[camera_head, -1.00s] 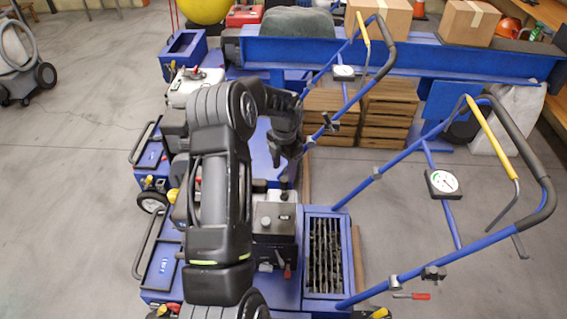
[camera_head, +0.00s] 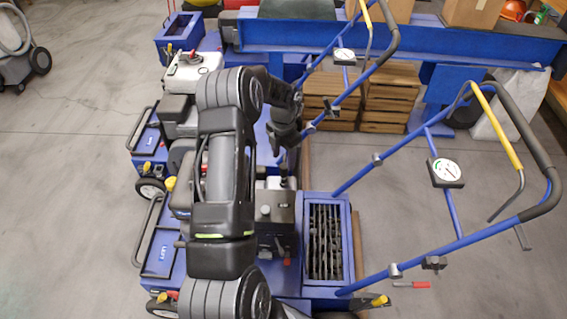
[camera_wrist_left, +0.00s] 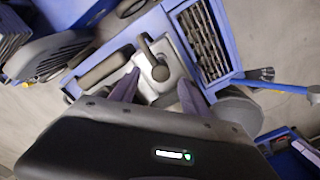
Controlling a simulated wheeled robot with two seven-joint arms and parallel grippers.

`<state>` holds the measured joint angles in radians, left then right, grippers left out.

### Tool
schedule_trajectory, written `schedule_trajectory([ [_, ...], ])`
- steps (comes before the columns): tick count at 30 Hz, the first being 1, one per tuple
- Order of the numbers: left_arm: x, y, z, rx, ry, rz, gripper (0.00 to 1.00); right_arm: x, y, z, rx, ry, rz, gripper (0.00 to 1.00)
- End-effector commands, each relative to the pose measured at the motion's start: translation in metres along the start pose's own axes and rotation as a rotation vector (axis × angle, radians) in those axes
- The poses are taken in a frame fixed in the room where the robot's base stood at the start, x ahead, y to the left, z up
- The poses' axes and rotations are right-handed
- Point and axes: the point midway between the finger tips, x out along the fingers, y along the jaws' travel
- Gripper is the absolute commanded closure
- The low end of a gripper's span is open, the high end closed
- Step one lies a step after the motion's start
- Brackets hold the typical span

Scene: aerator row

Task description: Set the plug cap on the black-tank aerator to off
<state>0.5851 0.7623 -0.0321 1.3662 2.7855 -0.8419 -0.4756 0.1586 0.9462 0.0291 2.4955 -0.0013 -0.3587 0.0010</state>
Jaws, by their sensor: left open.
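The near aerator, with its black tank (camera_head: 276,212), stands below my left arm in the head view. Part of its pale engine (camera_head: 275,183) shows under my left gripper (camera_head: 282,150). In the left wrist view, my left gripper (camera_wrist_left: 158,94) is open. Its two fingers stand on either side of a pale grey engine casing with a dark, bent plug cap (camera_wrist_left: 157,67) on it. The cap lies beyond the fingertips, and I cannot tell whether they touch anything. The cap's setting is unclear. My right gripper is not in view.
The tine box (camera_head: 326,240) lies right of the black tank. Blue handlebars (camera_head: 450,238) with a gauge (camera_head: 446,171) rise to the right. A second aerator with a white tank (camera_head: 191,70) stands behind. Wooden crates (camera_head: 385,98) and a blue beam (camera_head: 400,52) are at the back.

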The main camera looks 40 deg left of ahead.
Motion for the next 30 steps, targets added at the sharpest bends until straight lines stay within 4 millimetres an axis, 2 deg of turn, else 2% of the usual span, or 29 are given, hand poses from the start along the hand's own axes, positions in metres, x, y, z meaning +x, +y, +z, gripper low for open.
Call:
schedule_trajectory([
  [3, 0.018, 0.0, 0.0, 0.0, 0.002, 0.0, 0.46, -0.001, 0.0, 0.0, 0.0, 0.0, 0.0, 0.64],
  [6, 0.029, 0.0, 0.0, -0.001, 0.001, 0.0, 0.46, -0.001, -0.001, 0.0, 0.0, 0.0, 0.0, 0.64],
  [17, 0.033, 0.0, 0.0, 0.0, -0.001, 0.001, 0.46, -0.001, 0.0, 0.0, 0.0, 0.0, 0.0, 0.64],
  [30, 0.033, 0.0, 0.0, 0.0, -0.001, 0.0, 0.82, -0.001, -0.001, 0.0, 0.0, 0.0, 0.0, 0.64],
])
